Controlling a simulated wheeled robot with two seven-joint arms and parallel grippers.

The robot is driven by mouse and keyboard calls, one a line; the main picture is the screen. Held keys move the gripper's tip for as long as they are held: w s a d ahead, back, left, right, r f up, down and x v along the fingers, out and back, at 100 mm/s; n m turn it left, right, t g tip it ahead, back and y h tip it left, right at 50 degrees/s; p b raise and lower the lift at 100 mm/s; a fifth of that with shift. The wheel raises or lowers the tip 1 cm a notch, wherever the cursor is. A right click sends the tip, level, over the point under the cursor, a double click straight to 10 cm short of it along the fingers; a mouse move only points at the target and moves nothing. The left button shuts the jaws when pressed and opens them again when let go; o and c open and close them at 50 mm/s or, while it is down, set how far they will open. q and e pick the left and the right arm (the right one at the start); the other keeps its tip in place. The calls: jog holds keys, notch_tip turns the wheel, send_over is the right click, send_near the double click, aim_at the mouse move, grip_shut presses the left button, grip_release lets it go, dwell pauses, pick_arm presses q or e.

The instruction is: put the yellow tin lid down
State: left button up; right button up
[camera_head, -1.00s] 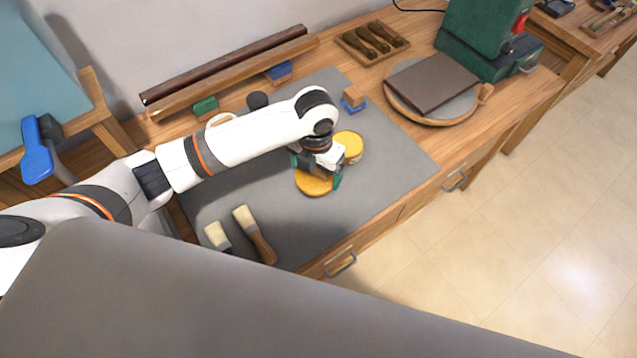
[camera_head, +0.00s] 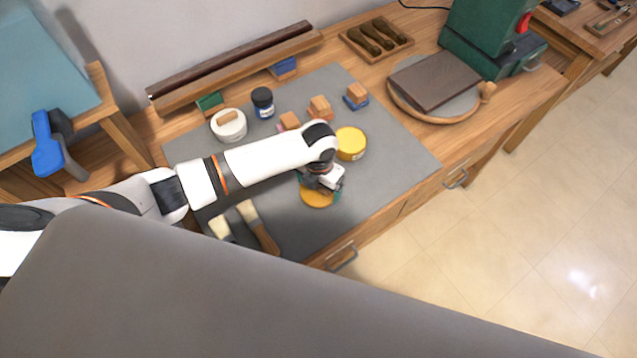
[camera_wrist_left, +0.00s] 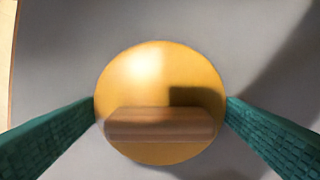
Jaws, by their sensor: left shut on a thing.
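The yellow tin lid (camera_head: 317,199) is a round disc with a wooden bar handle across it. My left gripper (camera_head: 320,190) is shut on it over the grey mat (camera_head: 372,200). In the left wrist view the lid (camera_wrist_left: 160,75) sits between the two green fingers, which meet its rim on opposite sides. I cannot tell whether the lid touches the mat. A yellow-topped tin (camera_head: 351,142) stands on the mat just behind and to the right of the lid. My right gripper is not in view.
Two brushes (camera_head: 262,232) lie on the mat to the left. A white jar (camera_head: 229,125), a dark blue jar (camera_head: 263,101) and small wooden-topped blocks (camera_head: 320,108) stand towards the back. The mat's front right is clear.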

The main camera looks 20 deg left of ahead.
pick_arm(q)
jog(key=o, duration=0.7)
notch_tip(320, 180, up, 12)
jog(key=shift+r+b, duration=0.1)
jog(key=shift+b, duration=0.4)
